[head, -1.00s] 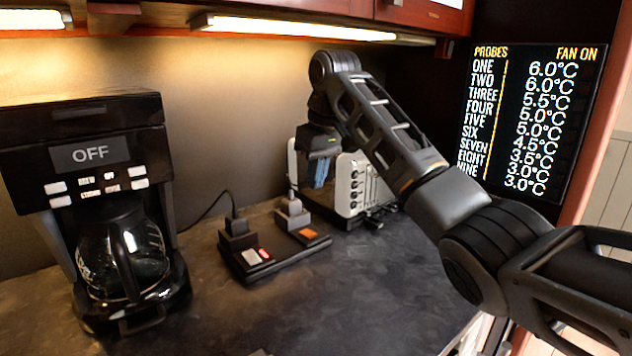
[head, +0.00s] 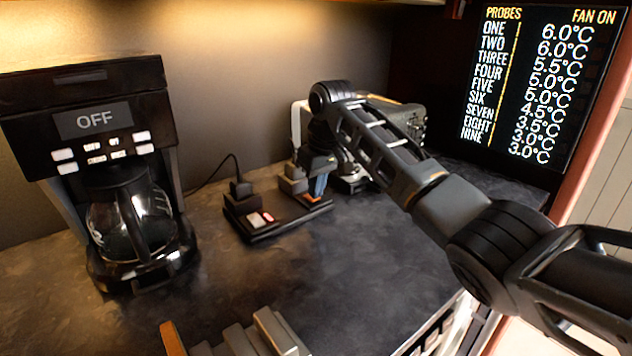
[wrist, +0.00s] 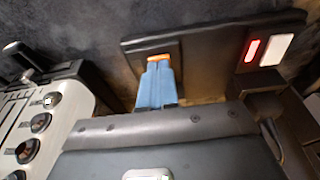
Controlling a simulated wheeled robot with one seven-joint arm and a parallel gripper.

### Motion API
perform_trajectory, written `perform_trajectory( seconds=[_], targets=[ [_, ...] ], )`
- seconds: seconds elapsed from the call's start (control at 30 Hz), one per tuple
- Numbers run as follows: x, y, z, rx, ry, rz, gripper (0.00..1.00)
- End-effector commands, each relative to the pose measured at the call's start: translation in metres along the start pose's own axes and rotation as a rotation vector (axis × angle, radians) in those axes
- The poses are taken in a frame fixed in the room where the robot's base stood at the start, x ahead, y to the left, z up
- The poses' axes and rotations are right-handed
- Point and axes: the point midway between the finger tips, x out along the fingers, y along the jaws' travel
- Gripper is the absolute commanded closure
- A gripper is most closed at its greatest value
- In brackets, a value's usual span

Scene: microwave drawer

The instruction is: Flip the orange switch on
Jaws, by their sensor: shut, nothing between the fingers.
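The orange switch (head: 313,199) sits on a black switch base (head: 272,232) on the counter. In the wrist view the orange switch (wrist: 157,57) shows as a thin strip at the fingertips, set in the black base (wrist: 210,40). My gripper (head: 317,188) points down at it with its blue fingers closed together and empty. In the wrist view the fingertips of my gripper (wrist: 158,66) overlap the near edge of the switch. They look to be at or touching it; I cannot tell whether they press it. Part of the switch is hidden behind the fingers.
A white switch (head: 255,220) with a red light is on the same base to the left. Plugs (head: 241,189) stand behind the switches. A toaster (head: 410,120) is behind my arm. A coffee maker (head: 95,130) reading OFF stands at left. The counter's middle is clear.

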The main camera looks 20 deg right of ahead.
Motion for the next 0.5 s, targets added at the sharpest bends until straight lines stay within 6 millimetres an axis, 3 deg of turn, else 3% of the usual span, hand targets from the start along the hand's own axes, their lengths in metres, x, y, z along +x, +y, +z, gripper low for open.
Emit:
perform_trajectory(
  seconds=[0.5],
  targets=[
    [0.0074, -0.0003, 0.0003, -0.002, 0.076, 0.0, 1.0]
  ],
)
